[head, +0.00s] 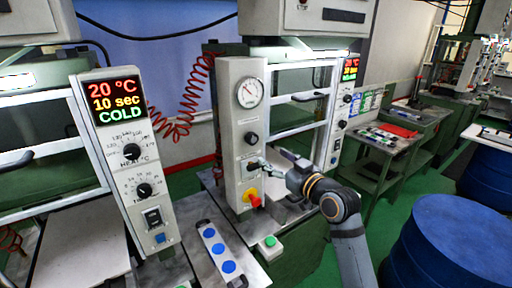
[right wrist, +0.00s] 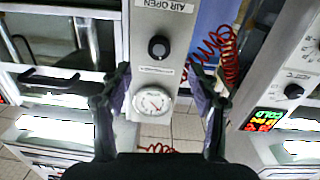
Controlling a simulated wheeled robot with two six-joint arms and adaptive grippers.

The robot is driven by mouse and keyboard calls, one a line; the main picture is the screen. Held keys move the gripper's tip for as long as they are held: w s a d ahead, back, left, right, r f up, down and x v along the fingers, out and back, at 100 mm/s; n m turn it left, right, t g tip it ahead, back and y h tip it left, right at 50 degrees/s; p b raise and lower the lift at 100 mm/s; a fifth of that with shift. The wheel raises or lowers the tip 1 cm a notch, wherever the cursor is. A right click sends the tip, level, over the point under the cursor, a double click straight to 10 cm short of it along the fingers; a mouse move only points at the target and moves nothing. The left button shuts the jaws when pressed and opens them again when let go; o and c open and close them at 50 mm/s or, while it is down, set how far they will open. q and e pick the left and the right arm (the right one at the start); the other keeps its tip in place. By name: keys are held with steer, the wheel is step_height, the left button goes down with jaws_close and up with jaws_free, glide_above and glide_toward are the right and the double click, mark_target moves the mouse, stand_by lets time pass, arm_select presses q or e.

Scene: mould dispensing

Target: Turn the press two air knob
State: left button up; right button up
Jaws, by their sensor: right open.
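The second press has a light grey control panel (head: 240,110) with a round gauge (head: 249,93) near its top. A black round knob (head: 252,138) sits below the gauge. My right gripper (head: 270,163) is open in front of the panel, lower than this knob in the head view. In the right wrist view a black knob (right wrist: 158,47) shows beyond and between the open fingers (right wrist: 160,72), close to an "AIR OPEN" label (right wrist: 163,6). The gauge (right wrist: 152,103) also shows there. The fingers appear apart from the knob. My left gripper is out of view.
A yellow and red switch (head: 252,198) is low on the panel. Another press panel (head: 127,165) stands left. Blue drums (head: 450,245) stand right, and a red coiled hose (head: 180,115) hangs between the presses.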

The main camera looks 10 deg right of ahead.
mark_target(254, 140)
steer(key=p+x, duration=0.1)
steer(key=x, duration=0.2)
steer(key=r+p+x, duration=0.1)
steer(key=x, duration=0.2)
steer(key=p+x, duration=0.1)
steer(key=x, duration=0.3)
steer(key=shift+r, duration=0.15)
steer(key=shift+w+a, duration=0.15)
steer(key=shift+w, duration=0.1)
steer(key=c, duration=1.2)
